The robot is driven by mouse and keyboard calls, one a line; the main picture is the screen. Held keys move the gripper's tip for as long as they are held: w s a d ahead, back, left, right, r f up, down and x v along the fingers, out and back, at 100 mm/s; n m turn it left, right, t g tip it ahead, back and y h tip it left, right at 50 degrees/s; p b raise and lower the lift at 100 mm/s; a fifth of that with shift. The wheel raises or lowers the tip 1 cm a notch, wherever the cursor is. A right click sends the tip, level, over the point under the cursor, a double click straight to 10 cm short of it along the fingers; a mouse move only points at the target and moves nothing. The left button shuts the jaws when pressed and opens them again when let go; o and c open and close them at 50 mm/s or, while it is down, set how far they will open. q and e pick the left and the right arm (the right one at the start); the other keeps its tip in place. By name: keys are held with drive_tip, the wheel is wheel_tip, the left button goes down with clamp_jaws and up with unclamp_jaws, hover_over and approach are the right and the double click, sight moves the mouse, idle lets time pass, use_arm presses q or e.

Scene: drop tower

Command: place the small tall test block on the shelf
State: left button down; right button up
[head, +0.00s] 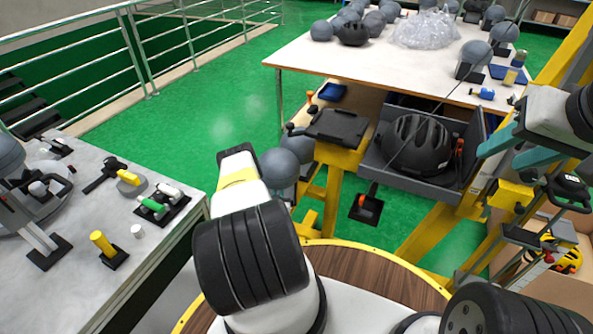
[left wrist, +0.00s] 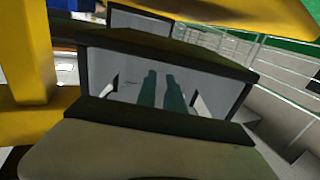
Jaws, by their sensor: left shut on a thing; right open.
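My right gripper (head: 498,143) is at the right of the head view, with its teal fingers apart and nothing seen between them. My left arm rises in the middle of the head view, but its gripper is hidden there. In the left wrist view my left gripper (left wrist: 162,90) shows two teal fingers close together, in front of a grey, dark-rimmed surface. What they grip cannot be made out. I cannot identify the small tall test block with certainty. Which surface is the shelf is unclear.
A dark helmet (head: 415,145) sits in a grey tray (head: 440,185) on the yellow frame. A black platform (head: 337,127) stands left of it. The white table (head: 320,58) holds grey balls. A grey bench (head: 165,235) with tools is at left.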

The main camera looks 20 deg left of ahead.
use_arm(q)
drive_tip(key=shift+w+a+f, duration=0.15)
drive_tip(key=shift+f, duration=1.45)
drive_tip(key=c, duration=1.8)
unclamp_jaws()
drive_tip(key=shift+f, duration=0.25)
drive_tip(key=shift+c, duration=0.2)
drive_tip(key=o, duration=0.4)
drive_tip(key=v, duration=1.2)
drive_tip(key=shift+r, duration=0.1)
